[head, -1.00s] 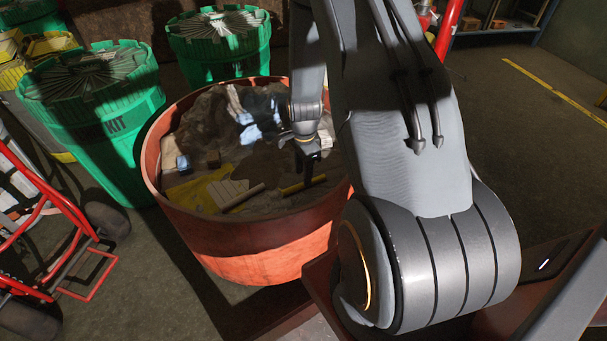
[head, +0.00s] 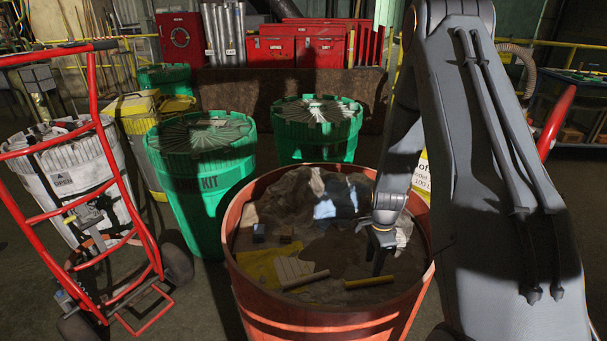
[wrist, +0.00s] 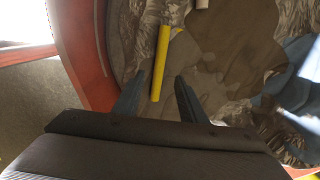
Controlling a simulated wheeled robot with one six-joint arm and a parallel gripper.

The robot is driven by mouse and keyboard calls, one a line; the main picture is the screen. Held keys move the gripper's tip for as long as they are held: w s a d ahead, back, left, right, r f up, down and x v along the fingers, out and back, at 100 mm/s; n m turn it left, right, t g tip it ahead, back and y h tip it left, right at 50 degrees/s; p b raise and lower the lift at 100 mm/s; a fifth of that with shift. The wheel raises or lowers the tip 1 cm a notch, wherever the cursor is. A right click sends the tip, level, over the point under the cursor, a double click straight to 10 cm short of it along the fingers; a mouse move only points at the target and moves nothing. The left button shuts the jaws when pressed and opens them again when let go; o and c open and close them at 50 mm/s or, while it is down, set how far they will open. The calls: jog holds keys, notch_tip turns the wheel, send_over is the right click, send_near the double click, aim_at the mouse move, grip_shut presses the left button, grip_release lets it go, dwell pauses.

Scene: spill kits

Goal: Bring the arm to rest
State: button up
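My gripper (head: 381,262) hangs at the end of my arm inside the large orange tub, over its right part. In the wrist view its two fingers (wrist: 158,95) stand apart with nothing between them in their grip. A yellow stick (wrist: 160,62) lies on the tub's contents beyond the fingertips; it also shows in the head view (head: 368,282) just below the gripper. The orange tub (head: 300,318) holds grey-brown rags (head: 290,200), a blue cloth (head: 338,200), a yellow sheet (head: 258,265) and a pale tube (head: 305,279). I cannot tell whether the fingers touch anything.
Green lidded drums (head: 205,185) (head: 317,130) stand behind the tub. A red hand truck (head: 135,235) with a white drum (head: 70,175) stands at the left. Red boxes (head: 290,50) line the back. Open floor shows at the right (head: 570,190).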

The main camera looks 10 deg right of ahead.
jog(key=s+a+r+n, duration=0.3)
jog(key=a+r+n, duration=0.2)
jog(key=r, duration=0.3)
jog(key=s+a+r+n, duration=0.2)
jog(key=a+r+n, duration=0.25)
jog(key=r, duration=0.35)
jog(key=s+a+r+n, duration=0.7)
jog(key=s+r+n, duration=0.2)
jog(key=s, duration=0.3)
jog(key=shift+a+r, duration=0.15)
jog(key=shift+a, duration=0.05)
